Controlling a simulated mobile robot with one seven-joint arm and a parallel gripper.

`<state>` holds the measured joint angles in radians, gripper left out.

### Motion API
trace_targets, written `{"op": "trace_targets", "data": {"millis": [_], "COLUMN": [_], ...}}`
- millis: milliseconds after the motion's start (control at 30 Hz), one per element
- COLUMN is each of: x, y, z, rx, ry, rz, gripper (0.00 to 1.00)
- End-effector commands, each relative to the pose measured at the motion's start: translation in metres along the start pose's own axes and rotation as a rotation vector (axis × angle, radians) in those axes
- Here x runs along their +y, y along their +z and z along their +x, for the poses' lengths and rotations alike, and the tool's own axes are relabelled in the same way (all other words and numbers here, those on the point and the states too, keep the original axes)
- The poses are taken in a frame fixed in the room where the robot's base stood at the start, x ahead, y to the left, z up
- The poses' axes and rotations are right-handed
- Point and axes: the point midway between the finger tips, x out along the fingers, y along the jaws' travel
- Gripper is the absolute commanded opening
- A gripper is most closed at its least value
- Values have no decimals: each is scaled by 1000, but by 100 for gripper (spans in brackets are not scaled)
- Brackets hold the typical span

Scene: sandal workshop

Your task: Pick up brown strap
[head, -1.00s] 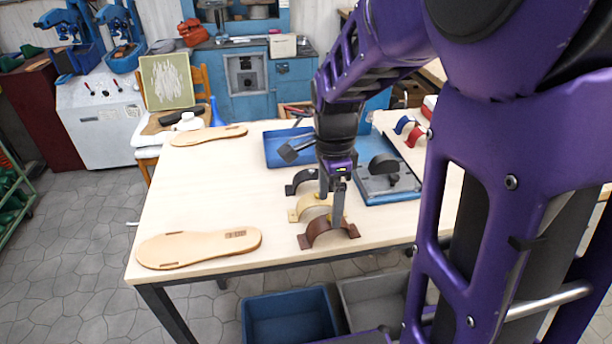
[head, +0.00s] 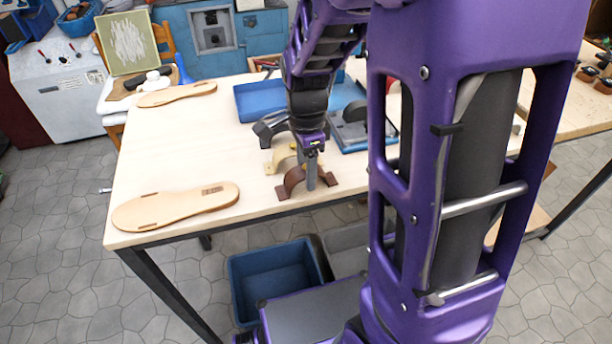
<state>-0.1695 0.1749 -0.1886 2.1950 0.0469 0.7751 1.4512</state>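The brown strap (head: 292,179), a dark arched band with flat ends, stands on the pale table near its front edge, in the head view. It is the nearest of a row of three straps. My gripper (head: 309,178) points down at it, with one grey finger in front of the arch's right part. The other finger is mostly hidden behind, so I cannot tell whether the fingers press on the strap or stand apart from it.
The tan strap (head: 280,160) and the black strap (head: 269,127) stand just behind. Two soles, a near one (head: 175,205) and a far one (head: 177,94), lie on the left. A blue tray (head: 258,98) is behind. A blue bin (head: 272,280) sits below the table.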

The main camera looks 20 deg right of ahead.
Motion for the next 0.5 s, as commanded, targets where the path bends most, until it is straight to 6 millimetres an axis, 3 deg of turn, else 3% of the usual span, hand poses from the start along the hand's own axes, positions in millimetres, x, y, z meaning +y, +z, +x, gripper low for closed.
{"op": "trace_targets", "data": {"millis": [33,200,500], "x": [0,0,0], "y": [0,0,0], "z": [0,0,-7], "rx": [0,0,0], "ry": [0,0,-2], "rz": [0,0,0], "gripper": [27,0,0]}}
